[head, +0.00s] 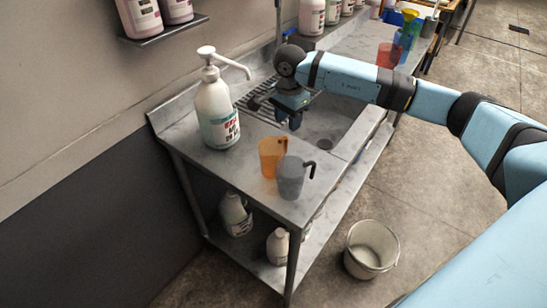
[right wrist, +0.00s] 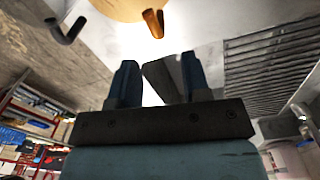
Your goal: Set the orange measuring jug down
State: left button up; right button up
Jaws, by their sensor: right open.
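The orange measuring jug (head: 270,153) stands upright on the metal counter (head: 215,165), just behind a grey jug (head: 291,178). My right gripper (head: 289,120) is open and empty, above the counter by the sink, behind the orange jug and apart from it. In the right wrist view its two fingers (right wrist: 157,75) are spread with nothing between them. The orange jug (right wrist: 118,8) shows there at the top edge, partly cut off, with its handle beyond the fingertips. My left gripper is not in view.
A large white pump bottle (head: 217,112) stands left of the orange jug. The sink (head: 322,128) and a drain grate (head: 258,98) lie behind. Red (head: 388,55) and blue (head: 403,40) jugs stand at the far end. A bucket (head: 371,249) is on the floor.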

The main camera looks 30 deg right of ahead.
aim_at(287, 135)
notch_tip(287, 135, down, 9)
jog(key=shift+a+r+p, duration=0.1)
jog(key=shift+a+p, duration=0.05)
jog(key=shift+p, duration=0.65)
grip_shut()
